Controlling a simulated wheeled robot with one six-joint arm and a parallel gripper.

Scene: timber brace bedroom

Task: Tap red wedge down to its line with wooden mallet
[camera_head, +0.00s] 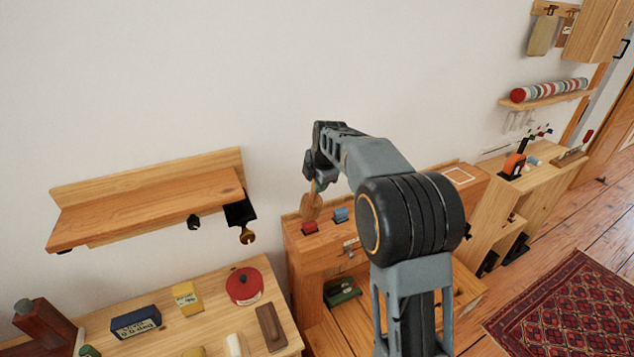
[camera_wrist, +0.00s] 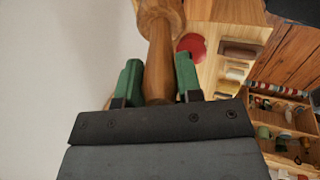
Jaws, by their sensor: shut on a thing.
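In the head view my gripper (camera_head: 318,184) is beside the wall, above a wooden cabinet. It is shut on the wooden mallet (camera_head: 312,206), whose round head hangs just above the cabinet top. In the wrist view the green fingers (camera_wrist: 157,80) close on the mallet handle (camera_wrist: 158,70), with the mallet head (camera_wrist: 160,12) at the top edge. The red wedge (camera_head: 310,228) sits on the cabinet top below the mallet, with a gap between them. A blue wedge (camera_head: 341,214) sits to its right. The line on the red wedge is too small to make out.
The cabinet (camera_head: 310,248) stands against the wall. A shelf (camera_head: 150,205) hangs at left. The table (camera_head: 215,300) below holds a red round tin (camera_head: 244,286), a dark blue box (camera_head: 136,322) and a brown block (camera_head: 271,327). A patterned rug (camera_head: 565,310) lies at right.

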